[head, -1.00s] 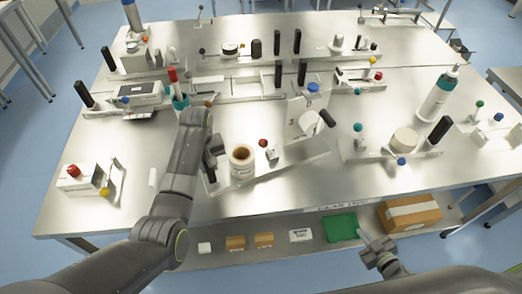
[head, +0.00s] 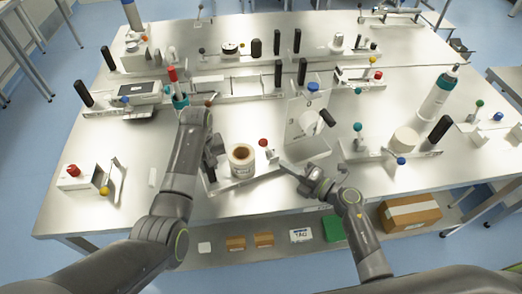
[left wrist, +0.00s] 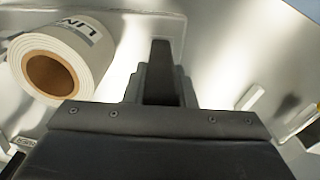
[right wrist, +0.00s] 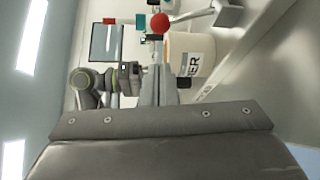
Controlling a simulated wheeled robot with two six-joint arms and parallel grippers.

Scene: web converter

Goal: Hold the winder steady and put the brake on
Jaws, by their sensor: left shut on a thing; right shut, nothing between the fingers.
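The winder is a metal plate base with a white liner roll (head: 241,158) on it. The roll also shows in the left wrist view (left wrist: 62,62). A red ball knob (head: 263,143) on a small lever stands just right of the roll; the right wrist view shows the knob (right wrist: 160,22) beyond the fingers. My left gripper (head: 212,162) is at the base's left end, shut on a dark upright handle (left wrist: 161,58), mostly hidden by the fingers. My right gripper (head: 284,165) is shut and empty, fingers pointing left, close to the red knob's lever; contact cannot be told.
An upright metal panel with a blue knob (head: 313,87) and a black handle (head: 327,118) stands behind my right gripper. A station with a white roll (head: 404,139) lies to the right. Boxes sit on the shelf below.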

